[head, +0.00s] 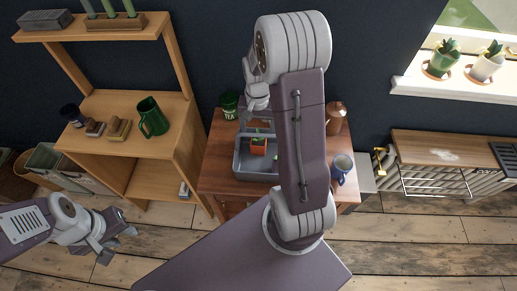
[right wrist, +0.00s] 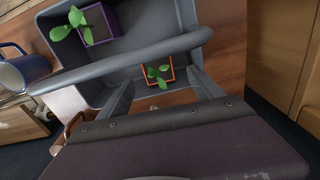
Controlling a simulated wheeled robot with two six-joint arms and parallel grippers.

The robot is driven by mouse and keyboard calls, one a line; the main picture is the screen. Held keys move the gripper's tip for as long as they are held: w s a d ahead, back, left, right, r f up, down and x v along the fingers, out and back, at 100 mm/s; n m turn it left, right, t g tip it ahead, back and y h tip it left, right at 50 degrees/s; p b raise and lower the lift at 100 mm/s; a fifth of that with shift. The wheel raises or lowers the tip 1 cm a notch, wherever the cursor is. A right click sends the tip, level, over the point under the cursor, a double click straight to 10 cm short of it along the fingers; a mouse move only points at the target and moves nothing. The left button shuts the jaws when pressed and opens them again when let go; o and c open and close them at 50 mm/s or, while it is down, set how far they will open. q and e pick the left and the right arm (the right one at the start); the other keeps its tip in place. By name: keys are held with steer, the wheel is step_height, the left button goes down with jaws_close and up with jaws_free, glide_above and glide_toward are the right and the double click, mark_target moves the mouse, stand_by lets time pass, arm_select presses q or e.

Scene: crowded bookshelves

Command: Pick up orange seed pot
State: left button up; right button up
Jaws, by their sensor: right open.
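The orange seed pot (head: 258,147), with a small green seedling, stands in a grey caddy (head: 240,165) on the wooden table. In the right wrist view the orange pot (right wrist: 143,76) shows beyond the tips of my right gripper (right wrist: 161,79). Its two fingers are spread apart to either side of the pot, with nothing held. I cannot tell how far the fingertips are from the pot. The caddy's handle (right wrist: 125,60) crosses close to the pot. My left gripper (head: 118,232) is open and empty, low at the left over the floor.
A purple pot (right wrist: 100,24) with a seedling shares the caddy. A blue mug (head: 342,167), a brown jug (head: 335,117) and a dark green pot (head: 229,104) stand around it on the table. A wooden shelf (head: 150,172) with a green mug (head: 152,117) stands left.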

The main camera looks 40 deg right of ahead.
mark_target(258, 140)
step_height(258, 140, down, 3)
steer(key=shift+s+a+r, duration=0.1)
steer(key=shift+s, duration=0.05)
steer(key=shift+f+b, duration=0.3)
steer(key=shift+f, duration=0.15)
step_height(258, 140, down, 5)
steer(key=shift+f+b, duration=0.1)
steer(key=shift+b, duration=0.45)
steer(key=c, duration=1.6)
step_height(258, 140, up, 18)
steer(key=p, duration=0.3)
steer(key=shift+p, duration=0.4)
